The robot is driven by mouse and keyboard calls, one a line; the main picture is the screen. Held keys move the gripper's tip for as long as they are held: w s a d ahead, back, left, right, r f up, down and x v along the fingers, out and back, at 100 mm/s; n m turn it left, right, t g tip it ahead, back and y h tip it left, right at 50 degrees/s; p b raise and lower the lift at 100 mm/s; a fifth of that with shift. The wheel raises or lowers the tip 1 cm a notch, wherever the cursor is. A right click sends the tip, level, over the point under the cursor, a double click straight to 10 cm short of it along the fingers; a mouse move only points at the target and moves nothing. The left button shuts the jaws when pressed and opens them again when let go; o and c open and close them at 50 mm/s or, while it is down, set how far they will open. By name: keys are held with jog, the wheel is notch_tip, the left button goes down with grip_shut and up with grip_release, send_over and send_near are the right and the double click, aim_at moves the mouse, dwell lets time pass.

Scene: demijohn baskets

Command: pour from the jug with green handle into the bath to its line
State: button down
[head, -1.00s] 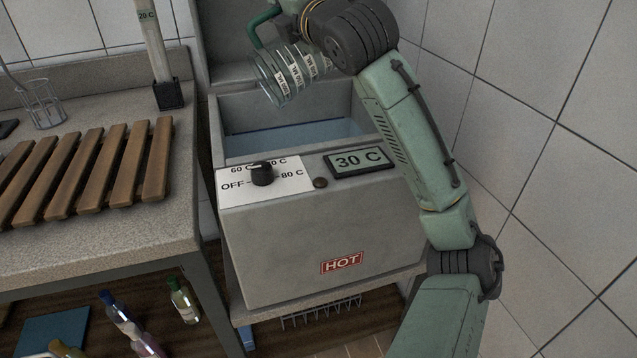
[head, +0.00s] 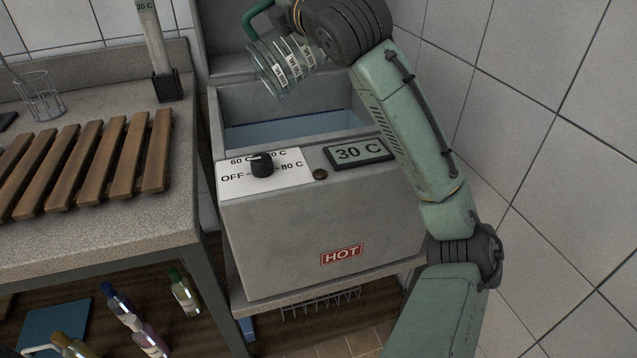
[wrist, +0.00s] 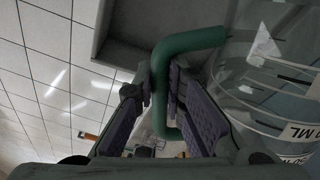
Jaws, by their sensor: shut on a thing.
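The clear jug (head: 283,68) with printed ML markings and a green handle (head: 256,20) is held tilted over the bath, its mouth pointing down-left. No stream shows from it, and I cannot tell how much liquid it holds. In the wrist view my gripper (wrist: 153,85) is shut on the green handle (wrist: 192,42), with the jug's glass (wrist: 265,85) on the right. The arm hides the gripper in the head view. The grey bath (head: 300,225) stands below with bluish water (head: 290,132) inside. I cannot make out its line clearly.
The bath's front has a black knob (head: 261,165), a display (head: 359,152) reading 30 C and a HOT label (head: 342,254). A tiled wall is close on the right.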

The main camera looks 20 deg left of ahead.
jog(key=shift+s+a, duration=0.1)
jog(key=shift+s+a+n, duration=0.25)
jog(key=shift+s+n, duration=0.05)
dwell(1.9)
jog(key=w+d+m+p, duration=0.2)
jog(key=w+d+m, duration=0.1)
jog(key=w+d, duration=0.1)
jog(key=shift+w+d+r+m+p, duration=0.15)
jog(key=shift+w+d+m+p, duration=0.15)
jog(key=shift+m, duration=0.1)
jog(key=shift+d, duration=0.1)
